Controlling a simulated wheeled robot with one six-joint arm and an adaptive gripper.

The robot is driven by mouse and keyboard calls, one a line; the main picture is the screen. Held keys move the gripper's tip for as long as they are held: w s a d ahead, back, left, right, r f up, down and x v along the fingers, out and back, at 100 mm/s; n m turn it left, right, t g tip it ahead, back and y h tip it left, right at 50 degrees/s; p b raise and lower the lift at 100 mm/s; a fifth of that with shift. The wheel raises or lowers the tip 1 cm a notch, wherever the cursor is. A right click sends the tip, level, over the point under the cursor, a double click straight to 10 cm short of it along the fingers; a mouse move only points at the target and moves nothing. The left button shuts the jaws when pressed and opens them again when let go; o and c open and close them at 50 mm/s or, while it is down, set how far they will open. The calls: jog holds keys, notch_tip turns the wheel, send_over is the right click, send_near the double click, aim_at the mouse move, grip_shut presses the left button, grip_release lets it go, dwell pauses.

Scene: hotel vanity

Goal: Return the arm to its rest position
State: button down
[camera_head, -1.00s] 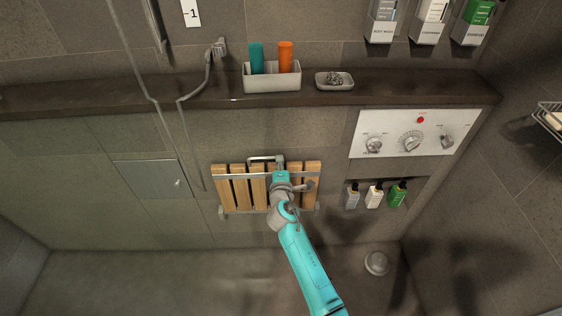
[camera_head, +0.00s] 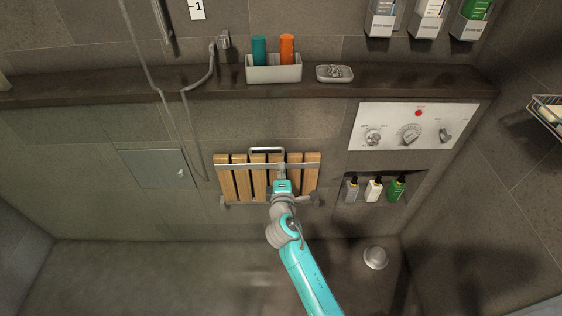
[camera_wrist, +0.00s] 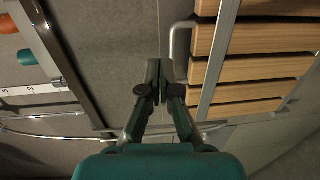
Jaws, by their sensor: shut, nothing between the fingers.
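My gripper (camera_wrist: 160,82) is shut and empty in the wrist view, with its dark fingertips together. In the head view my teal and grey arm reaches up from the bottom, and its end overlaps the lower middle of the wooden slatted seat (camera_head: 243,185). The fingers are hard to make out there. The seat lies against the tiled wall with its slats running up and down, and a metal bar handle (camera_head: 266,151) shows at its top. In the wrist view the seat slats (camera_wrist: 255,65) are to the right of the fingers, with a visible gap.
A dark ledge (camera_head: 200,92) above the seat holds a white caddy (camera_head: 273,74) with teal and orange bottles, and a soap dish (camera_head: 334,73). A control panel (camera_head: 390,128) and a niche with small bottles (camera_head: 374,190) are right. A shower hose (camera_head: 165,100) hangs left.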

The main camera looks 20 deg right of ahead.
jog(key=shift+v, duration=2)
jog(key=s+f+m+g+y, duration=0.15)
jog(key=s+f, duration=0.25)
jog(key=s, duration=0.8)
jog(key=s+f+m+y, duration=0.3)
jog(key=s+f, duration=0.2)
jog(key=s, duration=0.8)
jog(key=s+r+m, duration=0.5)
jog(key=s+r, duration=0.1)
jog(key=s, duration=0.5)
jog(key=s+r+m, duration=0.5)
jog(key=s+r, duration=0.1)
jog(key=s, duration=0.6)
jog(key=shift+s+a+r+y, duration=0.2)
jog(key=shift+a+r+y, duration=0.15)
jog(key=shift+a, duration=0.15)
